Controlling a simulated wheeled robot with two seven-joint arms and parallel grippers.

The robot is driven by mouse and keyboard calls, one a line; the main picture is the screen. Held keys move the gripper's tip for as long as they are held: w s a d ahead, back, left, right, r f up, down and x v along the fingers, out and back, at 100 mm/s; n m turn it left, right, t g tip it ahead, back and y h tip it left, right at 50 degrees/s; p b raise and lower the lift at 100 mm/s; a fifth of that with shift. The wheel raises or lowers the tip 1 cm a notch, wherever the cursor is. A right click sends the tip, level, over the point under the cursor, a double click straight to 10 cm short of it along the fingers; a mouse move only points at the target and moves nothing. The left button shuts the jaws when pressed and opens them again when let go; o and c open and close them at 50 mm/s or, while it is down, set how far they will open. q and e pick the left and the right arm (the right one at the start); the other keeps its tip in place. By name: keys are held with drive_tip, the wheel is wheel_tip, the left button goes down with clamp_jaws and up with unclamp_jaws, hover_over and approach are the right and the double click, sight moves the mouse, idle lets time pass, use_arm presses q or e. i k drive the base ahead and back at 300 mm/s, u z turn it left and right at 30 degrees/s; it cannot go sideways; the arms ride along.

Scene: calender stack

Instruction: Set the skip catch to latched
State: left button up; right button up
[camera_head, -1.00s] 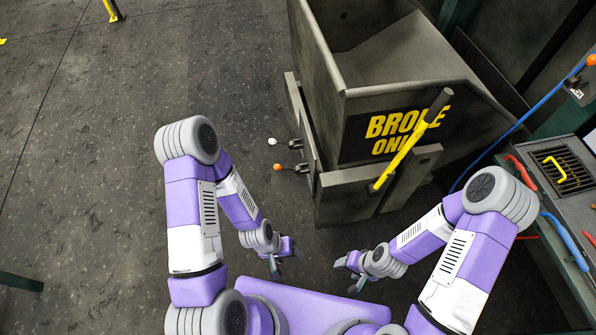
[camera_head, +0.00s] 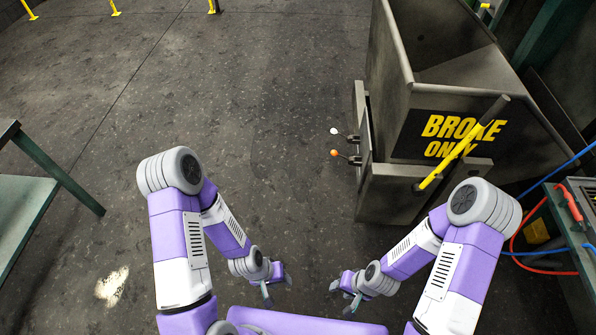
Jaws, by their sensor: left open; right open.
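The skip (camera_head: 393,120) is a grey metal bin marked "BROKE ONLY", standing at the upper right of the head view. On its left side are two small levers, one with a white knob (camera_head: 334,131) and one with an orange knob (camera_head: 335,153). Which one is the catch, and its setting, I cannot tell. A yellow bar with a dark grip (camera_head: 447,158) slants up across the skip's front. My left gripper (camera_head: 275,297) and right gripper (camera_head: 344,301) are open and empty, low in the view, well apart from the skip and levers.
A green-framed bench (camera_head: 24,205) stands at the left edge. A bench with red and blue hoses (camera_head: 568,203) stands at the right, beside the skip. The dark floor (camera_head: 250,130) left of the skip is clear, with a pale patch (camera_head: 112,287) at lower left.

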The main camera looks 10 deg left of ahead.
sight(333, 153)
drive_tip(key=u, duration=3.7)
drive_tip(key=i, duration=0.15)
drive_tip(key=z, duration=2.35)
drive_tip(key=i, duration=1.55)
drive_tip(key=z, duration=1.3)
drive_tip(key=i, duration=0.85)
drive_tip(key=z, duration=0.65)
drive_tip(key=i, duration=0.4)
drive_tip(key=z, duration=0.05)
